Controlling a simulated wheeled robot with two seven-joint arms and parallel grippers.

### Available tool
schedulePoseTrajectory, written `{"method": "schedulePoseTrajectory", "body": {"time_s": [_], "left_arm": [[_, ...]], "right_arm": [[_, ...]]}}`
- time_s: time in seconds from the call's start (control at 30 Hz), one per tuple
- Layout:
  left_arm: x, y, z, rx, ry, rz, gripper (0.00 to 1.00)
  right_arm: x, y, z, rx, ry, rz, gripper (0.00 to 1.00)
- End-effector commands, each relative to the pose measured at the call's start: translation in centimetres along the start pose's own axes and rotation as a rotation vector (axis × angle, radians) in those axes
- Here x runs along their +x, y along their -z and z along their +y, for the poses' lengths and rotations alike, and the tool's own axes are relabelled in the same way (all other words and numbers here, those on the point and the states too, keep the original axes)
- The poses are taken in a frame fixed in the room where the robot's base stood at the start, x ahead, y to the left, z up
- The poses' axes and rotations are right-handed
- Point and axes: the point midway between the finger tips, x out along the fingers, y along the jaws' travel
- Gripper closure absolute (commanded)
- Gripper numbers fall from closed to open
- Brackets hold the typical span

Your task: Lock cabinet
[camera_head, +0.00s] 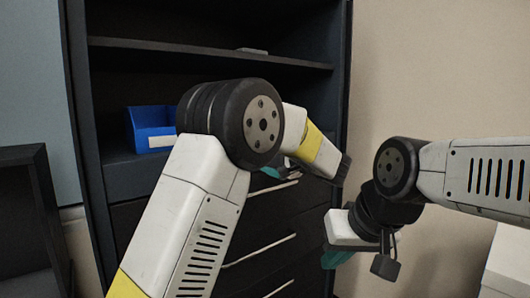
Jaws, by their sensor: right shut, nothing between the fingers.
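The cabinet (210,50) is tall and dark, with open shelves above and several drawers (245,220) with pale bar handles below. The drawer fronts I can see look closed, but my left arm hides part of them. I cannot make out a lock or key. My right gripper (333,257), with teal fingertips, is shut and empty in front of the cabinet's lower right edge. My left arm crosses in front of the cabinet. Only a bit of teal at my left gripper (272,172) shows below the forearm, near the top drawer handle; its jaws are mostly hidden.
A blue bin (151,129) with a white label stands on the lower shelf. A small grey item (252,51) lies on the upper shelf. A dark open unit (25,225) stands at the left. A white box-like surface (508,265) is at the lower right, before a beige wall.

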Motion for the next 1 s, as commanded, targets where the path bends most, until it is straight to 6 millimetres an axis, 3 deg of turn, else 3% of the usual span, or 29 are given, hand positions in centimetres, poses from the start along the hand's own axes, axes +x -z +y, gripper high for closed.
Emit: {"method": "schedulePoseTrajectory", "body": {"time_s": [0.2, 0.43, 1.0], "left_arm": [[-3.9, 0.2, 0.0, 0.001, 0.000, 0.006, 0.00], [-6.7, 0.1, 0.0, 0.002, 0.000, 0.005, 0.00], [-7.2, 0.1, 0.0, 0.002, 0.000, 0.003, 0.00]], "right_arm": [[0.0, 0.0, 0.0, 0.000, 0.000, 0.000, 1.00], [0.0, 0.0, 0.0, 0.000, 0.000, 0.000, 1.00], [0.0, 0.0, 0.0, 0.000, 0.000, 0.000, 1.00]]}}
